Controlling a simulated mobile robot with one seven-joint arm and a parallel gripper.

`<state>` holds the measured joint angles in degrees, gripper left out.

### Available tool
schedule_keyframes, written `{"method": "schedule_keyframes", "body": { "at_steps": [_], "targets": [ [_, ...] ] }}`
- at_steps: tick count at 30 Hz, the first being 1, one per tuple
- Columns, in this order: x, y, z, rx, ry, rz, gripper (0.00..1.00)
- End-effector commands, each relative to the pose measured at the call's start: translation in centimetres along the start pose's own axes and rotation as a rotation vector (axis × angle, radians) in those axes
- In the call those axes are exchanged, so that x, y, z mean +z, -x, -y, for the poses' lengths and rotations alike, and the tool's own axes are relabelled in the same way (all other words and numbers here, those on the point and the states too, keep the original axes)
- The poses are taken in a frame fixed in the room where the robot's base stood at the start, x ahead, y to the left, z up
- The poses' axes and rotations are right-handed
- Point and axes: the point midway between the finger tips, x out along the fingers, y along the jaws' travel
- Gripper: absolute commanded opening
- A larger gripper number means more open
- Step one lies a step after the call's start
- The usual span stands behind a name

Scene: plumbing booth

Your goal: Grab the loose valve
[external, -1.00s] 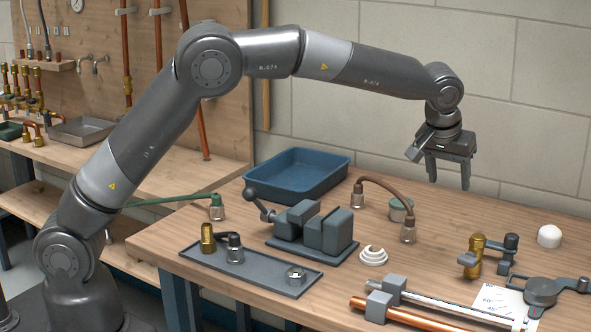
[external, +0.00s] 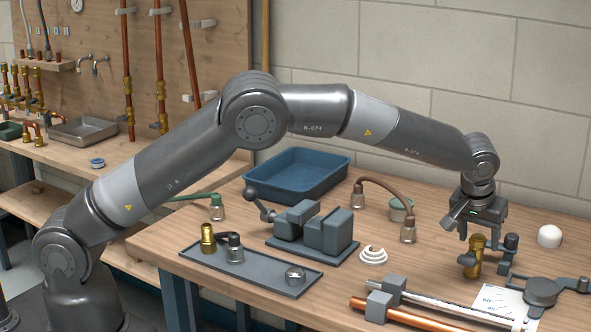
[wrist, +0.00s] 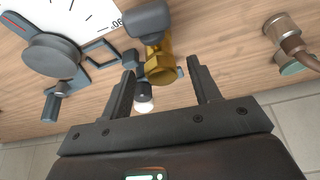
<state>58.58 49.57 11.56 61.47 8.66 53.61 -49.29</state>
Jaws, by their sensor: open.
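The brass valve (external: 474,262) stands on the right part of the wooden bench, with a dark grey fitting beside it. In the wrist view the valve (wrist: 160,70) shows its brass hex end and a grey block-like part at its top. My gripper (external: 480,236) is right above the valve, pointing down. In the wrist view its two fingers (wrist: 162,82) are open, with the brass end between or just beyond their tips. I see no contact. How far the tips are from the valve in depth is hard to tell.
A dial-like tool (external: 541,292) lies on a white sheet to the right, with a white cap (external: 549,236) behind. Pipes (external: 400,314) lie at the front. A vise (external: 312,232), a grey tray (external: 262,276) and a blue bin (external: 297,176) stand to the left.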

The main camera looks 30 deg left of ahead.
Motion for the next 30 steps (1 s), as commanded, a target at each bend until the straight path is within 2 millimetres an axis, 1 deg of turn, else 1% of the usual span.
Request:
{"method": "schedule_keyframes", "body": {
  "at_steps": [1, 3, 6, 9, 14, 30],
  "targets": [
    [0.2, -1.0, 0.2, -0.004, 0.000, 0.003, 0.56],
    [0.3, -2.1, 0.3, -0.004, -0.001, 0.003, 0.56],
    [0.3, -3.4, 0.3, -0.002, -0.001, 0.002, 0.56],
    [0.2, -3.7, 0.3, -0.001, -0.001, 0.001, 0.56],
    [0.2, -3.6, 0.3, -0.001, -0.001, 0.001, 0.56],
    [0.2, -3.6, 0.3, -0.001, -0.001, 0.001, 0.11]
  ]
}}
